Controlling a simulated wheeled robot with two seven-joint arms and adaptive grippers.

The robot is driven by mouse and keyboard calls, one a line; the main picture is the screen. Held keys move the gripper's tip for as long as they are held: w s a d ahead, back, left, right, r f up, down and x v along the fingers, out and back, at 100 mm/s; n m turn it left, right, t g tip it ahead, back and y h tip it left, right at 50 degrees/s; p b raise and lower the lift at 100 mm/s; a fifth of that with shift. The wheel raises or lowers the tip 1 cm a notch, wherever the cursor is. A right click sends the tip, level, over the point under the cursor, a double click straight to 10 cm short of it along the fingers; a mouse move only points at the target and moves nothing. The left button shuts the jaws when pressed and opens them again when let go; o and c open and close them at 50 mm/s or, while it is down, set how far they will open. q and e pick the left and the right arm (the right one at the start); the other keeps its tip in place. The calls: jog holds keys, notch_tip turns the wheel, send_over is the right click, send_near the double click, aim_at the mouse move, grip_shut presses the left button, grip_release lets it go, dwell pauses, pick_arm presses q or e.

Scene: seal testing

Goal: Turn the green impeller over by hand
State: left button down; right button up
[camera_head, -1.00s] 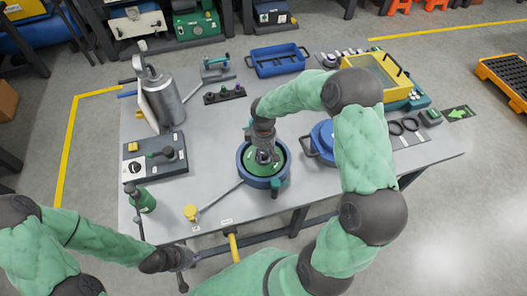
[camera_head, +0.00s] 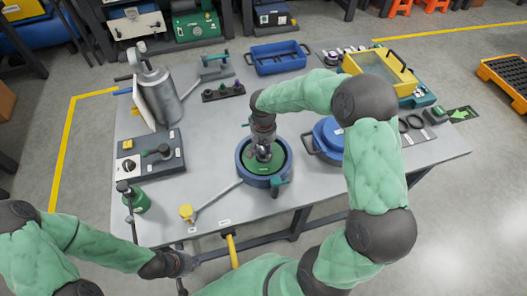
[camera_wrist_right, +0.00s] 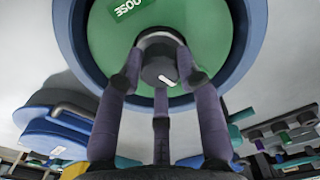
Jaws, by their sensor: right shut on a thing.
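The green impeller (camera_head: 258,168) lies inside a round blue housing (camera_head: 243,172) at the front middle of the table. In the right wrist view the impeller (camera_wrist_right: 205,25) is a flat green disc with a partly visible label ending in "OOSE". A grey hub (camera_wrist_right: 160,68) stands at its centre. My right gripper (camera_head: 263,155) reaches down from above, and its fingers (camera_wrist_right: 160,85) close around the hub. My left gripper (camera_head: 190,264) is empty beyond the table's front left edge; its fingers are too small to judge.
A control box (camera_head: 150,155), a metal canister (camera_head: 160,95) and a blue tray (camera_head: 277,59) stand farther off.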

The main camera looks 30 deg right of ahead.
jog(key=m+b, duration=0.1)
jog(key=m, duration=0.2)
jog(key=shift+f, duration=0.1)
jog(key=shift+m+b, duration=0.4)
jog(key=shift+m, duration=0.9)
jog(key=o, duration=1.4)
jog(key=shift+c, duration=0.2)
jog(key=n+p, duration=0.1)
jog(key=n, duration=0.2)
jog(key=shift+r+p, duration=0.2)
jog(key=shift+p, duration=0.1)
jog(key=n+p, duration=0.2)
jog(key=n, duration=0.2)
jog(key=shift+n, duration=0.3)
jog(key=n+p, duration=0.3)
jog(key=n, duration=0.3)
jog(key=shift+n, duration=0.4)
jog(key=shift+f+n+p, duration=0.1)
jog(key=shift+n+p, duration=0.35)
jog(key=shift+n, duration=0.35)
